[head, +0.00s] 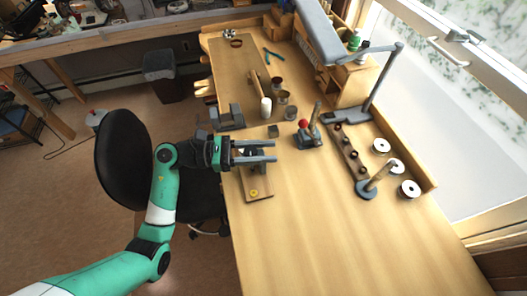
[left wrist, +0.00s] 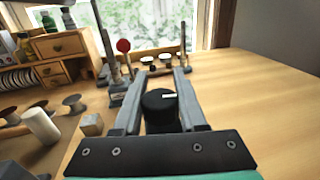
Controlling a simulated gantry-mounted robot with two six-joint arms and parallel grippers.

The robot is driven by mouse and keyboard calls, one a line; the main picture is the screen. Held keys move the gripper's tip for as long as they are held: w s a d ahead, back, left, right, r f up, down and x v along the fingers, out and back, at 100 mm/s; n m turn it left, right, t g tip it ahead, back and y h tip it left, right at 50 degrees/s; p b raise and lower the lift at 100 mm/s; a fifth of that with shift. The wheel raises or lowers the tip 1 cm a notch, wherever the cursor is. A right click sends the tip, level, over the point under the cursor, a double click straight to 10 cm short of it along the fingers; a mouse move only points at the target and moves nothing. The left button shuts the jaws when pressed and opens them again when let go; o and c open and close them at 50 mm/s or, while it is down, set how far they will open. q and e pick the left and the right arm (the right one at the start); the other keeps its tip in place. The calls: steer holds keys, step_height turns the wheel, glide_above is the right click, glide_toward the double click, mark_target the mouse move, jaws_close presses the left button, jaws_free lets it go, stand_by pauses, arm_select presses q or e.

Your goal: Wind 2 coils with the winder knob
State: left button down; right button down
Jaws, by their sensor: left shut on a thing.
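The winder knob is a dark cylinder with a white mark, seen in the left wrist view (left wrist: 160,108) between my fingers. In the head view it is mostly hidden by the gripper. A device with a red ball (head: 303,123) stands to the right of the fingertips; the red ball also shows in the left wrist view (left wrist: 124,46). My right gripper is not in view.
Dark rings (head: 346,142) lie in a row on a strip at the right. White discs (head: 381,146) and a wooden-handled stand (head: 375,181) are near them. A white cylinder (head: 266,107) and a grey block (head: 228,118) stand behind the gripper. The near bench (head: 320,235) is clear.

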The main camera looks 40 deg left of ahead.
arm_select(q)
steer(key=shift+m+g+h, duration=0.3)
steer(key=shift+h, duration=0.1)
steer(key=shift+c, duration=2.3)
jaws_free()
steer(key=shift+s, duration=0.1)
steer(key=b+v, duration=0.1)
steer(key=v, duration=1)
steer(key=shift+s+a, duration=0.15)
steer(key=shift+a, duration=0.05)
